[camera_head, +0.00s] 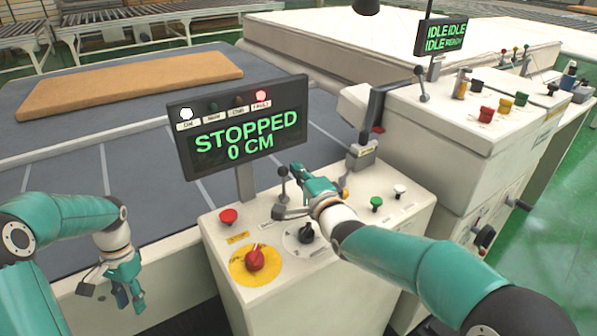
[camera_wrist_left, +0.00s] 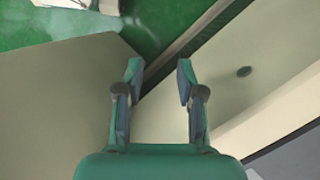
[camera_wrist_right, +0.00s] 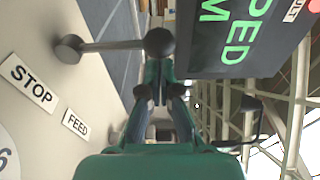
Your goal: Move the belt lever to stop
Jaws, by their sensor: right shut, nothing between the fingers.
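The belt lever (camera_head: 283,184) is a thin metal rod with a dark ball on top, standing up from the control console. In the right wrist view the lever (camera_wrist_right: 110,46) runs from its base to its ball just ahead of my fingertips, with a STOP label (camera_wrist_right: 28,85) and a FEED label (camera_wrist_right: 75,122) on the panel near it. My right gripper (camera_head: 298,172) is shut and empty, close beside the lever's ball; I cannot tell whether they touch. My left gripper (camera_head: 127,297) hangs low at the left of the console, open and empty in the left wrist view (camera_wrist_left: 157,72).
The display (camera_head: 243,125) behind the lever reads STOPPED, 0 CM, with a red lamp lit. A red knob (camera_head: 255,258) on a yellow disc, a red button (camera_head: 228,216) and a black selector (camera_head: 306,233) crowd the console. A tan mattress (camera_head: 130,82) lies on the grey belt.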

